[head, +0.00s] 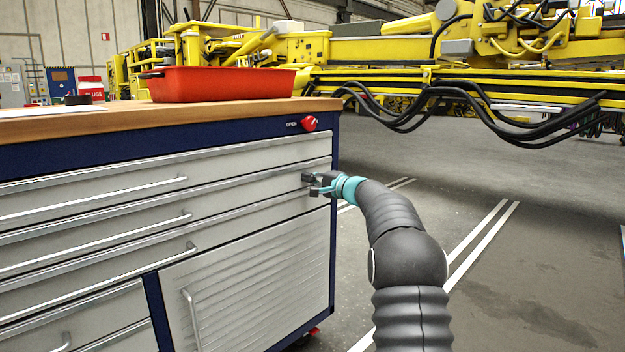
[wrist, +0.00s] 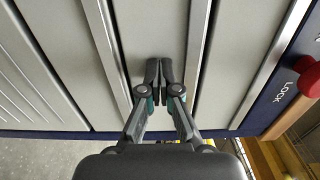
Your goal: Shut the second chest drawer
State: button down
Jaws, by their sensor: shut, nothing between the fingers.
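The chest (head: 333,230) has a dark blue frame and light grey drawer fronts with long metal handles. The second drawer (head: 245,198) is the front below the top one. It looks about level with its neighbours; a small gap cannot be told. My gripper (head: 308,184) is shut and empty, at the right end of this front. In the wrist view my closed fingertips (wrist: 159,72) point at the second drawer front (wrist: 150,30), between two metal trims. They look touching or very close; which one cannot be told.
The top drawer (head: 250,166) sits above and looks shut. A red lock knob (head: 309,123) is on the frame near the right corner. A red tray (head: 222,84) stands on the wooden top (head: 110,119). The floor (head: 530,250) at right is clear.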

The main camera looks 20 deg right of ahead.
jog(key=shift+w+a+r, duration=0.1)
jog(key=shift+a+r, duration=0.05)
jog(key=shift+a, duration=0.05)
